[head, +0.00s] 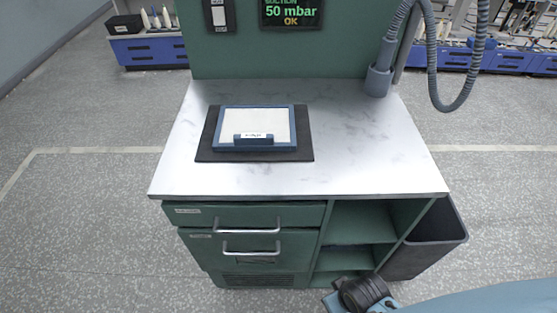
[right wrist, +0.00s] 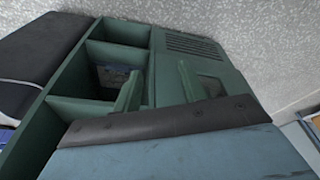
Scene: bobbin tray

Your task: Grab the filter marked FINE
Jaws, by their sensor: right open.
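A filter with a blue frame and a pale panel (head: 270,118) lies flat on a dark mat (head: 207,146) on the worktop. A small white label is on its front edge, too small to read, so I cannot tell whether it says FINE. My right gripper (head: 331,300) is low in front of the cabinet, well below and to the right of this filter. In the right wrist view, my right gripper (right wrist: 158,84) is open and faces the cabinet. A blue-grey thing (right wrist: 112,78) shows inside an open cubby there, partly hidden. My left gripper is not in view.
The marbled worktop (head: 370,150) is clear right of the mat. Below are green drawers (head: 250,215) with metal handles and open shelves (head: 362,220). A dark bin (head: 430,245) stands at the right. A grey hose (head: 430,80) hangs at the back right.

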